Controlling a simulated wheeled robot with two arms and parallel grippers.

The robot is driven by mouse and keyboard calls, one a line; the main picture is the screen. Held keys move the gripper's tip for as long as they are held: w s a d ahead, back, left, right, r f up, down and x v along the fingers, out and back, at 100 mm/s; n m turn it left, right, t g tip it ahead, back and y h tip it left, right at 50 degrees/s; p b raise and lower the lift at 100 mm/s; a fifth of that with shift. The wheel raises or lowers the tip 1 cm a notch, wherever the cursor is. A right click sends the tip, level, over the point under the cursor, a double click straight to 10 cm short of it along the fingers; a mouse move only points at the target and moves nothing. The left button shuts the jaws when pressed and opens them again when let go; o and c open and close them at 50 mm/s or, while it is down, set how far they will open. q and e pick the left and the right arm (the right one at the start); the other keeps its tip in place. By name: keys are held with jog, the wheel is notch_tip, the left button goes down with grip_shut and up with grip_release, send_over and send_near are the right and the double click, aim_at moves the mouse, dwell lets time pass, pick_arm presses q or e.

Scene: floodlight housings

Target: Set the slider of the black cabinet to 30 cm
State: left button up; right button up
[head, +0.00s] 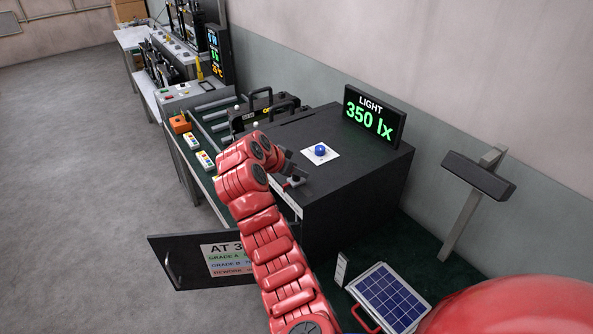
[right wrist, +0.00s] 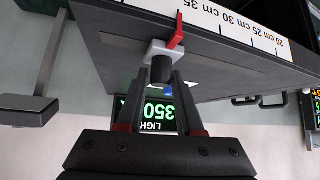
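The black cabinet (head: 345,195) stands on the bench, with a white scale strip on its front edge. In the right wrist view the scale (right wrist: 235,22) is upside down and shows labels from 20 to 35 cm. The slider (right wrist: 160,50) is a light block with a red pointer and a dark round knob. The pointer tip lies close to the 35 label, past 30 cm. My right gripper (right wrist: 162,78) has a finger on each side of the knob, apparently touching it. In the head view this gripper (head: 289,177) partly hides the slider (head: 294,182). My left gripper is not in view.
A display (head: 373,114) reading 350 lx and a blue button (head: 320,150) are on the cabinet top. Its door (head: 180,262) hangs open at left. A solar panel (head: 388,297) and a lamp on a post (head: 478,177) are at right. Floor at left is clear.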

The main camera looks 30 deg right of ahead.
grip_shut()
dwell(1.1)
